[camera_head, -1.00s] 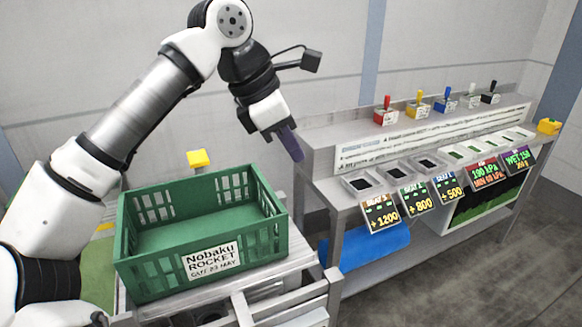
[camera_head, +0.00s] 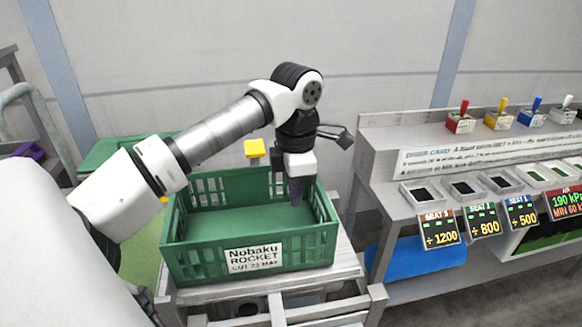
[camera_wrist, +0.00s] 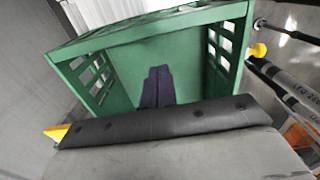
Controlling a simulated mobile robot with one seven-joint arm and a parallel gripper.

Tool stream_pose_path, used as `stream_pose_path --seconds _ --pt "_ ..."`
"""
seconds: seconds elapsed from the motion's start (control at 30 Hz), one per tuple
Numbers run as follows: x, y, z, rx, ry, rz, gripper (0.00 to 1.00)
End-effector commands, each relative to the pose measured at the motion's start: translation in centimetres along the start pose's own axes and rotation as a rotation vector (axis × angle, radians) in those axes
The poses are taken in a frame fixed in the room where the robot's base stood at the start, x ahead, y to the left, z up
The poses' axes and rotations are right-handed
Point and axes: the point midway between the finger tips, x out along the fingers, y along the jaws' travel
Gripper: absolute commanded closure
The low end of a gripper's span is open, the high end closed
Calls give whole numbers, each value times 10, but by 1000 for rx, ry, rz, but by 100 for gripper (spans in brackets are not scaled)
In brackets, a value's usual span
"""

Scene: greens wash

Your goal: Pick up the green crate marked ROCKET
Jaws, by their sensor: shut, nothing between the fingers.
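The green crate (camera_head: 190,262) stands upright on a grey metal stand. Its front label reads Nobaku ROCKET. The inside that I can see is empty, with slotted openings in its walls. My gripper (camera_head: 297,192) points down over the right part of the crate, its dark fingers closed together with nothing between them. In the wrist view the crate (camera_wrist: 130,62) fills the upper middle, and the closed fingertips (camera_wrist: 158,75) show against its inside. I cannot tell how far the tips are below the rim.
A grey bench (camera_head: 385,185) with coloured switches, small trays and number displays stands at the right. A blue roll (camera_head: 425,257) lies under it. A yellow block (camera_head: 255,148) is behind the crate. Another green surface (camera_head: 112,152) is at the left back.

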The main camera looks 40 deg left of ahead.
Motion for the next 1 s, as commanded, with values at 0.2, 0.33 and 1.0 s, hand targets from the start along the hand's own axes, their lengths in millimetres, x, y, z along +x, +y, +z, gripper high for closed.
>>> stream_pose_path --seconds 0.2,0.33,1.0 --pt "-4 0 27 5 1 2 100" --pt "-3 0 31 3 0 2 100" --pt "-2 0 66 3 0 2 100"
